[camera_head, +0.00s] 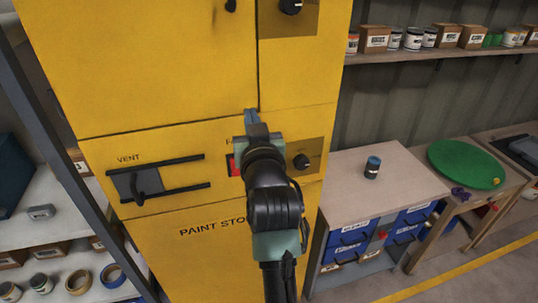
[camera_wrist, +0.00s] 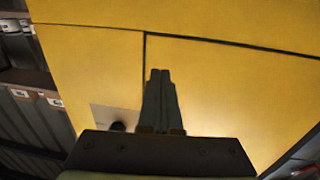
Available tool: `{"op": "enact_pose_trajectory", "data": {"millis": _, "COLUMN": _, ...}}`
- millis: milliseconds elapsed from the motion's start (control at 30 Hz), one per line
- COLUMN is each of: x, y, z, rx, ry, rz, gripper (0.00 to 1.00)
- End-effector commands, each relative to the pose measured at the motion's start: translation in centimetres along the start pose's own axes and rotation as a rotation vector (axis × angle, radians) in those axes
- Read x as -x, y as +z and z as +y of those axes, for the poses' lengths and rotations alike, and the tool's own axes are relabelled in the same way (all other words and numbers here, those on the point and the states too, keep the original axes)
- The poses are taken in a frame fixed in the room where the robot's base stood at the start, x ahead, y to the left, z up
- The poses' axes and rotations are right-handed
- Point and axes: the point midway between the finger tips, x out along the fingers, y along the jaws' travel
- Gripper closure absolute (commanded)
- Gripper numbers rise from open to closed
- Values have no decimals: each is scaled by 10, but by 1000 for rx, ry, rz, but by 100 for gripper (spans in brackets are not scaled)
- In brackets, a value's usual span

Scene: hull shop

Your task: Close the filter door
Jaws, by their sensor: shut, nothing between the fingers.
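A yellow cabinet (camera_head: 290,75) fills the middle of the head view. Its large upper left panel (camera_head: 150,65) has a dark knob at the top edge; I take it as the likely filter door, but no readable filter label shows. Only thin dark seams show around it, so it looks flush or nearly so. In the wrist view this panel (camera_wrist: 235,95) lies right of the vertical seam. My gripper (camera_head: 251,116) is shut and empty, its fingertips at the panel's lower right corner; contact cannot be told. In the wrist view my gripper (camera_wrist: 160,76) overlaps the vertical seam.
The VENT slider (camera_head: 140,185) sits at lower left, and a dial (camera_head: 301,161) at right. A red part (camera_head: 234,165) is mostly hidden by my wrist. A workbench (camera_head: 335,180) with a small jar (camera_head: 372,167) and a green disc (camera_head: 466,163) stand right.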

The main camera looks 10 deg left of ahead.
Motion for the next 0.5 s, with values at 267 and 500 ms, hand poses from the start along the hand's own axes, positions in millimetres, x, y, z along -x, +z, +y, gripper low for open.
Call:
{"op": "enact_pose_trajectory", "data": {"millis": 267, "x": 52, "y": 6, "z": 7, "rx": -3, "ry": 4, "rz": -1, "gripper": 100}}
{"op": "enact_pose_trajectory", "data": {"millis": 500, "x": 83, "y": 5, "z": 11, "rx": -3, "ry": 4, "rz": -3, "gripper": 100}}
